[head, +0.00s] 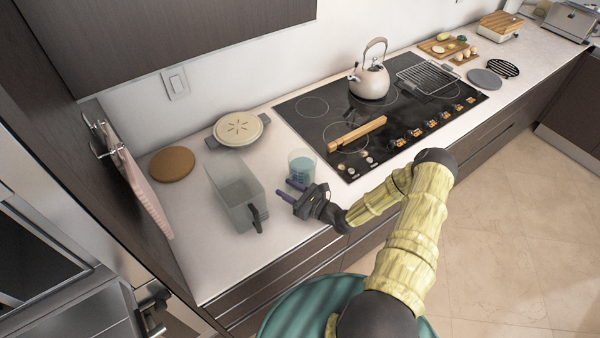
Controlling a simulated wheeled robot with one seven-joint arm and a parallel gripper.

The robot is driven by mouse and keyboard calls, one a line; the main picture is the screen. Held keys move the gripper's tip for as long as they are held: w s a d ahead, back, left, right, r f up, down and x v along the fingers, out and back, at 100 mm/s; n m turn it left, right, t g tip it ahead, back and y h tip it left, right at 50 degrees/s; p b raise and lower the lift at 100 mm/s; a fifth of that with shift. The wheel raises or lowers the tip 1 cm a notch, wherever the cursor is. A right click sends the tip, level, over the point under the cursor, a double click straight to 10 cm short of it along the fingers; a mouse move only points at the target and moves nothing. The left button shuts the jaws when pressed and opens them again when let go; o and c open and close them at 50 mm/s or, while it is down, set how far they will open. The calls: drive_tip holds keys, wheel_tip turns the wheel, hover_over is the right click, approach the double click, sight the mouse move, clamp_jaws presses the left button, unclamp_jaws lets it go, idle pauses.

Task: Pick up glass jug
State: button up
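A small clear round vessel with a blue lower part, apparently the glass jug (302,168), stands upright on the white counter, just left of the cooktop. My gripper (289,190) is low over the counter at the jug's near side, pointing left. Its two dark purple fingers look spread apart with nothing visible between them. The fingers are close to the jug's lower edge in the picture; I cannot tell whether they touch it. Any handle on the jug is not clear at this size.
A grey rectangular container with a black handle (236,194) stands just left of my gripper. A lidded pot (238,129) and a brown round board (171,164) are behind. The black cooktop (330,110) bears a kettle (370,80) and wooden piece (357,133). Some counter (205,262) is bare front left.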

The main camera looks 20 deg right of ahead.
drive_tip(key=shift+x, duration=1.2)
clamp_jaws()
drive_tip(key=shift+r, duration=0.1)
idle(0.6)
